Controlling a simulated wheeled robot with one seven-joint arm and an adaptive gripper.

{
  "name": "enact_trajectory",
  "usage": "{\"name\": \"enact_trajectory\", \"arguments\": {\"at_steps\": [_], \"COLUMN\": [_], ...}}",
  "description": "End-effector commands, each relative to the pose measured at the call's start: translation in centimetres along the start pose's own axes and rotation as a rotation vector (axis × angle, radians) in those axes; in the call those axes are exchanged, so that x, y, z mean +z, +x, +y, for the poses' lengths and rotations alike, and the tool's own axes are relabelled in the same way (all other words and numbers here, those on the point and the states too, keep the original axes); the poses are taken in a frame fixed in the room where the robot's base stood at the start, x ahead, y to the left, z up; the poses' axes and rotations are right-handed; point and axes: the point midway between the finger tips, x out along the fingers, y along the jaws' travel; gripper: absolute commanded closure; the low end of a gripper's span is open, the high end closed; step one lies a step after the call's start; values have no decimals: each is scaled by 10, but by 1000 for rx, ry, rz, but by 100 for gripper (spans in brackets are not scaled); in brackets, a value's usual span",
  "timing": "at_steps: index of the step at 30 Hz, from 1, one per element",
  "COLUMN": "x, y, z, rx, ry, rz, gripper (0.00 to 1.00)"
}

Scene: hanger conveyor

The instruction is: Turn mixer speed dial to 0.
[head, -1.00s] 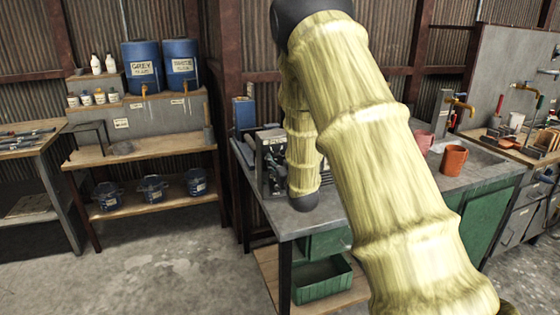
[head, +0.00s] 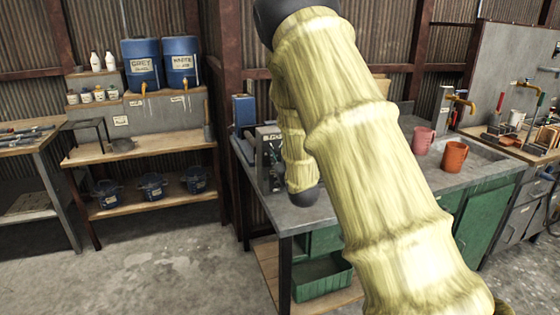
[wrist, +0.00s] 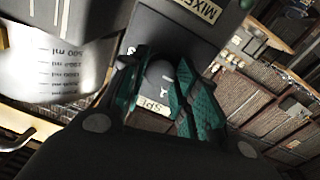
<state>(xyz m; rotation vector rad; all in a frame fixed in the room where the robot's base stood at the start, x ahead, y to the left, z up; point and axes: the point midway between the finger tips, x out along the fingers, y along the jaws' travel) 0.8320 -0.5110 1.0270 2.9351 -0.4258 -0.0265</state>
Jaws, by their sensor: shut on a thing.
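The mixer's dark panel (wrist: 172,32) fills the middle of the wrist view, with a white MIXER label (wrist: 197,9) at its top. The speed dial (wrist: 158,74) is a grey round knob with a pale mark, below the panel's middle. A partly covered label reading "SPE" (wrist: 152,106) lies beside it. My gripper (wrist: 164,72) has its teal-padded fingers on both sides of the dial and is shut on it. The dial's full scale is hidden by the fingers. In the head view the mixer (head: 268,150) stands on the grey bench, partly behind my arm.
A clear graduated beaker (wrist: 52,68) is close to my gripper's left in the wrist view. Two mugs, one pink (head: 423,140) and one orange (head: 454,156), stand on the bench (head: 400,200) right of my arm. Shelves with blue drums (head: 142,66) stand at left.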

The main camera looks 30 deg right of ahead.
Motion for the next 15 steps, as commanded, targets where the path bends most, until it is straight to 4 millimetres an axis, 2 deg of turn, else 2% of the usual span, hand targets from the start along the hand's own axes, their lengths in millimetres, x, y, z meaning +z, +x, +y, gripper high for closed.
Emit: {"name": "enact_trajectory", "arguments": {"at_steps": [11, 12, 15], "x": [0, 0, 0], "y": [0, 0, 0], "z": [0, 0, 0], "rx": [0, 0, 0], "ry": [-36, -36, -35], "rz": [2, 2, 2], "gripper": [94, 64, 48]}}
